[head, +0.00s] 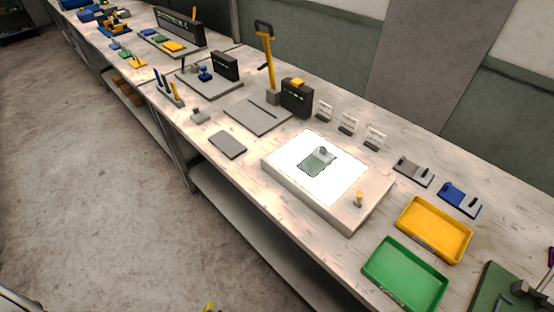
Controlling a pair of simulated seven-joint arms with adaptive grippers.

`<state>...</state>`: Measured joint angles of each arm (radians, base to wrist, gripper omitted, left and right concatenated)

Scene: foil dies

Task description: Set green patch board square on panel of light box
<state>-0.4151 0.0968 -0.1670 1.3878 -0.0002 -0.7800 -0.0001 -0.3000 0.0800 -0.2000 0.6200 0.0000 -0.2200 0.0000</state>
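The light box (345,217) is a pale, low block on the bench with a bright white panel (342,186) on top. A small green patch board (313,167) lies flat on the panel, left of its middle toward the back. A grey part with a dark round knob (323,151) sits at the board's back end and covers some of it. The board looks slightly turned against the panel edges, but its exact angle is hard to tell.
A yellow peg (359,198) stands on the light box's right corner. A yellow tray (435,230) and a green tray (404,274) lie to the right. A grey plate (227,145) lies left of the box. Several small clear stands (347,123) line the back.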

